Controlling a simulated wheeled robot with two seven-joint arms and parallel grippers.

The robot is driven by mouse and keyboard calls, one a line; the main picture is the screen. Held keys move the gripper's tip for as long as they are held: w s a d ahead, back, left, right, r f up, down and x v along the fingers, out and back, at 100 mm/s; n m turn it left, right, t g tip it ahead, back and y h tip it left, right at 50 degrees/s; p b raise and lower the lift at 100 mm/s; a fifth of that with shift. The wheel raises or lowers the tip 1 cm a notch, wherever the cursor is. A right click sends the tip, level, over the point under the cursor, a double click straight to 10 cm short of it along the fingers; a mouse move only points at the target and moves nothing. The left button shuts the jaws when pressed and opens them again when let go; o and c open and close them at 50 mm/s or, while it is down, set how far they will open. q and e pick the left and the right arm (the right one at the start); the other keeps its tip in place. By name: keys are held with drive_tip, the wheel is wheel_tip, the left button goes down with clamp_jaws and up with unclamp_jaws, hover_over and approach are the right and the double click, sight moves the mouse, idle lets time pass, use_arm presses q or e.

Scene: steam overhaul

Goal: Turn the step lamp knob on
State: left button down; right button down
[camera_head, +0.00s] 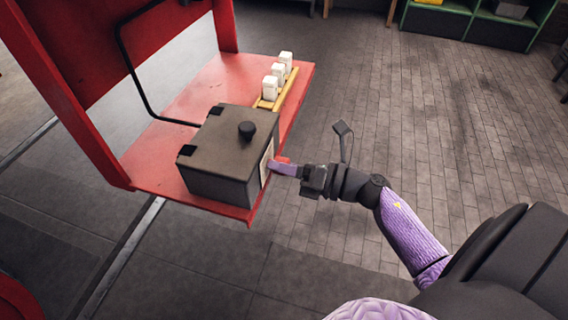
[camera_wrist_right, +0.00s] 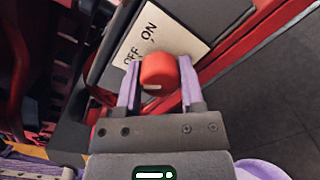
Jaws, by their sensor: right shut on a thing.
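The step lamp knob (camera_wrist_right: 158,71) is a red round knob with a small pale mark on its near side. It sits by a cream label plate (camera_wrist_right: 178,30) reading OFF and ON, on the side of a dark grey box (camera_head: 216,152). In the head view the plate (camera_head: 266,160) shows edge-on, and a bit of red shows beside my fingers. My right gripper (camera_head: 279,168) reaches the box from the right. In the right wrist view its two purple fingers (camera_wrist_right: 160,75) are shut on the knob, one on each side. My left gripper is not in view.
The box stands on a red step (camera_head: 150,178) and has a black knob (camera_head: 246,130) on its lid. Several white blocks (camera_head: 278,71) stand in a yellow holder behind it. A black rail (camera_head: 133,75) rises at the left. Paved floor (camera_head: 400,110) lies open at right.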

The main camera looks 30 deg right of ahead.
drive_tip(key=m+p, duration=0.2)
drive_tip(key=m, duration=0.1)
drive_tip(key=shift+r, duration=0.2)
drive_tip(key=m+p, duration=0.2)
drive_tip(key=m, duration=0.2)
drive_tip(key=m+p, duration=0.1)
drive_tip(key=m, duration=0.2)
drive_tip(key=shift+f+g, duration=0.1)
drive_tip(key=shift+g, duration=0.2)
drive_tip(key=shift+m+p, duration=0.7)
drive_tip(key=shift+m, duration=0.8)
drive_tip(key=shift+f, duration=0.1)
drive_tip(key=shift+c, duration=1.1)
unclamp_jaws()
drive_tip(key=shift+d, duration=0.1)
